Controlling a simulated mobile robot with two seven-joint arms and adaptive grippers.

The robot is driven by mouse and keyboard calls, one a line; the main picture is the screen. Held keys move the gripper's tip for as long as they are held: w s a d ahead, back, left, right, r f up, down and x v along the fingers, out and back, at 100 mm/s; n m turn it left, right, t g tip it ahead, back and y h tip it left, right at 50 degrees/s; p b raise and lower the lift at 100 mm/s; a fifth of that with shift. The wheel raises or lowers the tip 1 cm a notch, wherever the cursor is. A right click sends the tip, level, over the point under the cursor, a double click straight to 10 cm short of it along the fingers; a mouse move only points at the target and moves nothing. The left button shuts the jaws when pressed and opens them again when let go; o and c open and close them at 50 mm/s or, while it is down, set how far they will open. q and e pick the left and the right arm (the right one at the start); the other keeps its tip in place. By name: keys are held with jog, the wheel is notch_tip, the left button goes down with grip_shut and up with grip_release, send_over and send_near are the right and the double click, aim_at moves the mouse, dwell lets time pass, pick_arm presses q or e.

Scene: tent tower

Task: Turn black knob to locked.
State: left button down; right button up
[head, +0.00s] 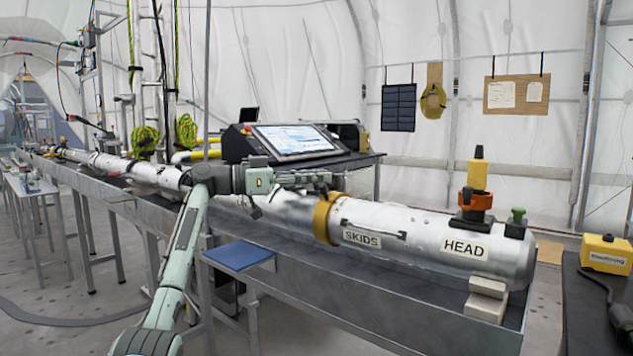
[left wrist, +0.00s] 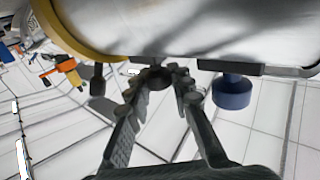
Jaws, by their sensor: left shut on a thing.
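The black knob (left wrist: 156,78) is a small dark round piece on the side of the silver tube (left wrist: 200,30), in the upper middle of the left wrist view. My left gripper (left wrist: 160,84) has one finger on either side of the knob and is shut on it. In the head view my left gripper (head: 327,181) reaches across the top of the tube, just left of the yellow ring (head: 325,217). The knob cannot be made out there, and its locked or unlocked marking is not readable. My right gripper is out of view.
A blue knob (left wrist: 232,92) sits right of the gripper in the left wrist view, and another dark knob (left wrist: 97,80) sits left. In the head view a monitor (head: 293,140) stands behind the tube. An orange-and-yellow fitting (head: 476,190) rises near the HEAD label (head: 465,247).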

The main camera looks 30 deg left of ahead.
pick_arm(q)
jog(key=shift+m+g+h, duration=0.4)
jog(key=shift+g+h, duration=0.1)
jog(key=c, duration=1.3)
grip_release()
